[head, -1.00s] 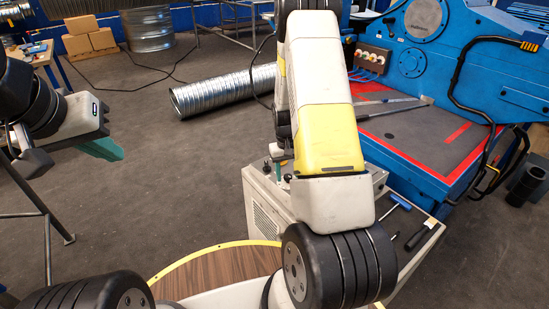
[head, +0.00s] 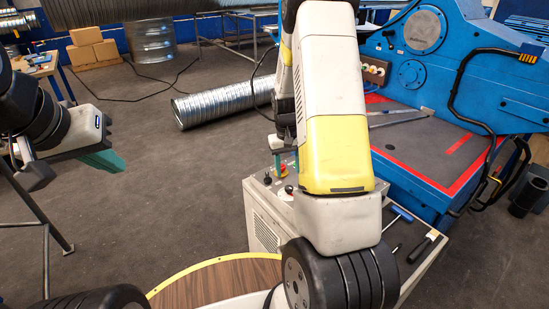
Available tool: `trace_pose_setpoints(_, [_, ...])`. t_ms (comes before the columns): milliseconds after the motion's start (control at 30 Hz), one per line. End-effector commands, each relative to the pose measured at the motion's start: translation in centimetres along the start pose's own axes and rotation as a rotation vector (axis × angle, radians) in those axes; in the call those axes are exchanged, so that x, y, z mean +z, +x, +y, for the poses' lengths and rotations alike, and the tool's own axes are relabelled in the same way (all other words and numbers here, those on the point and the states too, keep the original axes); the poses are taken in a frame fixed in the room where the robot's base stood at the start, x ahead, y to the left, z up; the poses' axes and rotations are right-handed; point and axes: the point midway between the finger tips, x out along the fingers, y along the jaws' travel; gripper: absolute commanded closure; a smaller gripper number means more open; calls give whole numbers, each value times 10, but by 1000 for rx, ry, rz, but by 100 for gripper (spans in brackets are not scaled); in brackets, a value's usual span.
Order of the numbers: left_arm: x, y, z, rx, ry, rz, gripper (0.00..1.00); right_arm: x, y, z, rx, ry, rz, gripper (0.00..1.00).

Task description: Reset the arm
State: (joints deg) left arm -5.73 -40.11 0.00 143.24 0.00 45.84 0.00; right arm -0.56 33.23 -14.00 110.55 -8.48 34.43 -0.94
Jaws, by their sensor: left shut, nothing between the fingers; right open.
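My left gripper (head: 116,163) is at the left side of the head view, with its teal fingers closed together and nothing between them. It hangs in free air over the floor. My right arm rises through the middle of the view and folds back down behind its own pale and yellow upper link. My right gripper (head: 287,164) shows only partly beside that link, its teal fingers apart and pointing down. It appears in front of or above the control cabinet (head: 262,214); the exact gap cannot be told.
A blue machine (head: 470,75) with a red-edged grey bed stands at the right. A shiny spiral duct (head: 222,102) lies on the floor behind my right arm. A round wooden table (head: 215,283) with a yellow rim is at the bottom. The floor at left centre is clear.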

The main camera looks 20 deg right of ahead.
Motion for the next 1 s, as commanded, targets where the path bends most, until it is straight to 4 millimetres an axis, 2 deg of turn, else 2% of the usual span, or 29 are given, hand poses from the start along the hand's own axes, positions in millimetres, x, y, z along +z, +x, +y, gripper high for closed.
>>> trace_pose_setpoints(133, [0, 0, 0, 0, 0, 0, 100, 0, -2, 0, -2, 1, 3, 50])
trace_pose_setpoints(233, [0, 0, 0, 0, 0, 0, 100, 2, -20, -4, -15, 4, 24, 50])
trace_pose_setpoints(367, [0, 0, 0, 0, 0, 0, 100, 12, -68, -16, -53, 7, 83, 50])
trace_pose_setpoints(467, [0, 0, 0, 0, 0, 0, 100, 28, -113, -28, -91, 6, 141, 50])
trace_pose_setpoints(600, [0, 0, 0, 0, 0, 0, 100, 59, -170, -44, -139, -4, 220, 50])
trace_pose_setpoints(700, [0, 0, 0, 0, 0, 0, 100, 86, -204, -54, -170, -14, 276, 50])
trace_pose_setpoints(900, [0, 0, 0, 0, 0, 0, 100, 146, -256, -73, -219, -44, 389, 50])
trace_pose_setpoints(1000, [0, 0, 0, 0, 0, 0, 100, 177, -272, -80, -236, -61, 441, 50])
